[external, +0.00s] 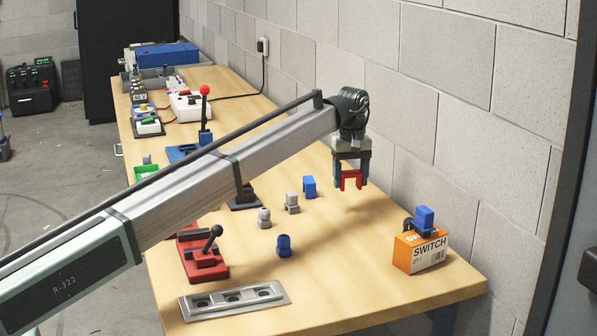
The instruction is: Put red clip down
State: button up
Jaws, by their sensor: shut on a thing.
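The red clip (351,176) is a small U-shaped piece with its opening facing down. My gripper (351,183) is shut on it, with one dark finger at each side. It holds the clip in the air above the right part of the wooden bench (375,262), near the block wall. A blue clip (309,187) of similar shape sits on the bench to the left of my gripper.
An orange and white SWITCH box (420,252) with a blue part on top stands at the right. Grey fittings (291,203), a blue fitting (284,246), a metal plate with sockets (234,299) and a red lever unit (203,258) stand around. Bare bench lies at centre right.

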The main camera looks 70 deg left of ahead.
notch_tip(320, 180, up, 3)
jog(key=shift+f, duration=0.2)
jog(key=d, duration=0.2)
jog(key=n, duration=0.2)
send_near(352, 284)
jog(key=shift+f, duration=3)
jog(key=shift+f, duration=0.15)
jog(key=o, duration=1)
notch_tip(352, 284, up, 12)
jog(key=shift+r, duration=0.2)
